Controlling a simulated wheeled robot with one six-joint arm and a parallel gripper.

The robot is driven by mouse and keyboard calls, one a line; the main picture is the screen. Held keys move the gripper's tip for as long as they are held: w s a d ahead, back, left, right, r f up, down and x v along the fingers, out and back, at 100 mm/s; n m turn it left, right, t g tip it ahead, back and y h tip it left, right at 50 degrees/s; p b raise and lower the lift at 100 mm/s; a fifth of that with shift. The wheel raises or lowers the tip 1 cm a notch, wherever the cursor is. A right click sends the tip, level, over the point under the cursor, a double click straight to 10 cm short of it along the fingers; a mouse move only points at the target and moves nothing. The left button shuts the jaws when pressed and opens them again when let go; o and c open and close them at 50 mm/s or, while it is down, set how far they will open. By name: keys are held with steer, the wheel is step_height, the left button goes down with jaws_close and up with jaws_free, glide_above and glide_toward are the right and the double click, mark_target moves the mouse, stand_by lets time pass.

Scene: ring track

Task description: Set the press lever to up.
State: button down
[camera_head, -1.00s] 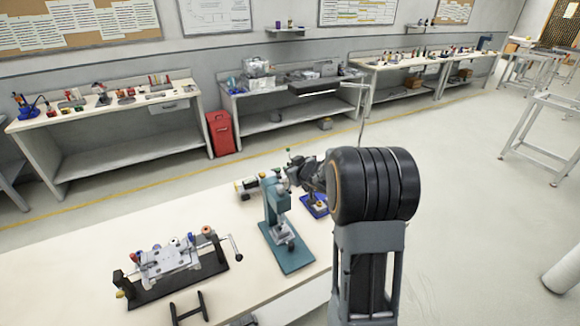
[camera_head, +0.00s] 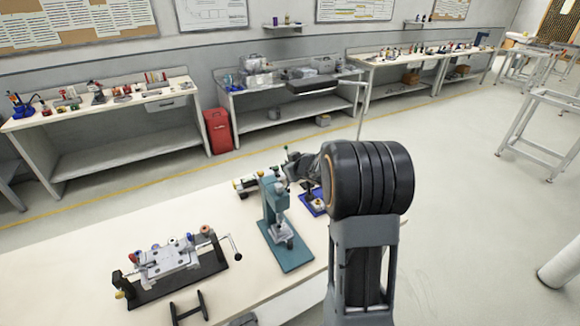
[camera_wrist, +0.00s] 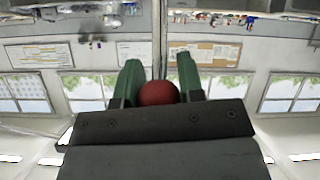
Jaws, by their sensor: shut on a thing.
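The teal press (camera_head: 270,205) stands upright on its teal base plate (camera_head: 288,256) on the near bench, just left of my arm. In the wrist view my gripper (camera_wrist: 159,76) has its two green fingers closed on either side of a round red knob (camera_wrist: 158,93). A thin rod shows beyond the knob, in line with it. In the head view my wrist is beside the top of the press, and the fingers, the knob and most of the lever are hidden or too small to make out.
A clamping fixture with a crank (camera_head: 165,265) stands left of the press on the near bench (camera_head: 70,275). A blue tray (camera_head: 312,203) lies behind the press, partly covered by my arm. A red bin (camera_head: 218,131) stands by the back benches.

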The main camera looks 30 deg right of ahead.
steer(key=shift+s+f, duration=0.15)
steer(key=shift+f, duration=0.3)
steer(key=c, duration=1)
jaws_free()
steer(key=shift+c, duration=0.2)
steer(key=o, duration=0.3)
steer(key=shift+w+r, duration=0.2)
steer(key=p+v, duration=0.1)
steer(key=v, duration=1.3)
steer(key=shift+w, duration=0.1)
steer(key=shift+c, duration=0.3)
